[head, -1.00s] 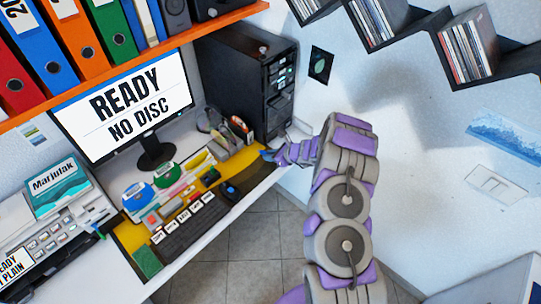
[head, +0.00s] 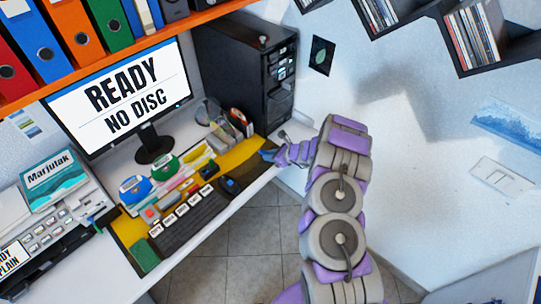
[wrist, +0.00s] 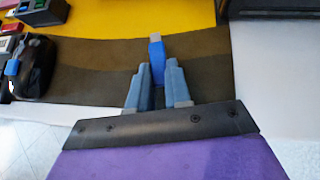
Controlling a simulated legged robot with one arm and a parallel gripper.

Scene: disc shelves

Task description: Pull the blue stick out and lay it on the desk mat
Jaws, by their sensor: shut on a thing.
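The blue stick (wrist: 157,60) has a silver metal end and points away from me in the wrist view. My gripper (wrist: 157,78) is shut on its near part, with one blue-grey finger on each side. The stick appears over the brown striped part of the desk mat (wrist: 95,55); I cannot tell whether it touches. In the head view my gripper (head: 268,155) is at the right end of the desk mat (head: 238,158), in front of the black computer tower (head: 240,70). The stick cannot be told apart from the fingers there.
A black mouse (head: 230,186) and a keyboard (head: 190,218) lie on the mat left of my gripper. A tape dispenser (head: 240,121) stands beside the tower. The monitor (head: 120,95) reads "READY NO DISC". White desk surface (wrist: 270,65) is clear right of the mat.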

